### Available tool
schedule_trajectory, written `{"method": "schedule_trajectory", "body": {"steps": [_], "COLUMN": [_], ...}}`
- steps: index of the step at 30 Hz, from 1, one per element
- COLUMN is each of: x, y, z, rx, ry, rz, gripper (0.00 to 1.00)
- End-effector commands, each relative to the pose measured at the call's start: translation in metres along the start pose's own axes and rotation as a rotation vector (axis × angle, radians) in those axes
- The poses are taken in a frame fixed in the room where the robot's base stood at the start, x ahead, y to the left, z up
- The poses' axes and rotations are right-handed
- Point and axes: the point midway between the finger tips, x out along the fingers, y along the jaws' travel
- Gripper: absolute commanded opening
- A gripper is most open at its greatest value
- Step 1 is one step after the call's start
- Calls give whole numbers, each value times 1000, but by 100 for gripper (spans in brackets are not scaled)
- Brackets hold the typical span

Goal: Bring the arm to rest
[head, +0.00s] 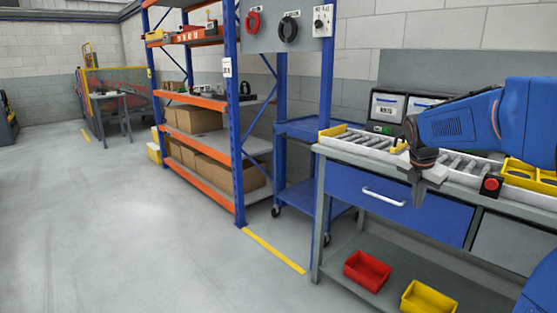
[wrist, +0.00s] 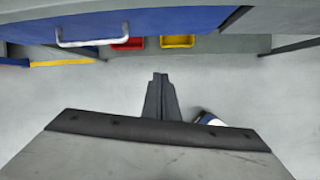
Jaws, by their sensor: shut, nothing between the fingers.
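My gripper (head: 416,198) hangs from my blue arm at the right of the head view, in front of the workbench (head: 317,220) and its blue drawer (head: 350,187). The fingers point down and are shut with nothing between them. In the wrist view my gripper (wrist: 160,78) shows as dark fingers close together over bare grey floor. The drawer's white handle (wrist: 92,42) is at the upper left there. In the head view the fingers overlap the drawer front; I cannot tell the exact gap.
A conveyor of rollers (head: 463,162) and a red button (head: 491,185) lie on the bench top. A red bin (head: 367,270) and a yellow bin (head: 428,298) sit on the lower shelf. A blue-orange rack (head: 238,130) stands left of the bench. The floor (head: 120,230) at left is clear.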

Motion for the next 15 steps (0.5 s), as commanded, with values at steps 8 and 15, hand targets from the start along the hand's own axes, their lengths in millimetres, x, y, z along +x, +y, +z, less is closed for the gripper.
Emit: {"method": "schedule_trajectory", "body": {"steps": [8,15], "x": [-40,-60], "y": [-37,-75], "z": [-79,-145], "rx": [489,927], "ry": [41,105], "rz": [60,90], "gripper": [0,0]}}
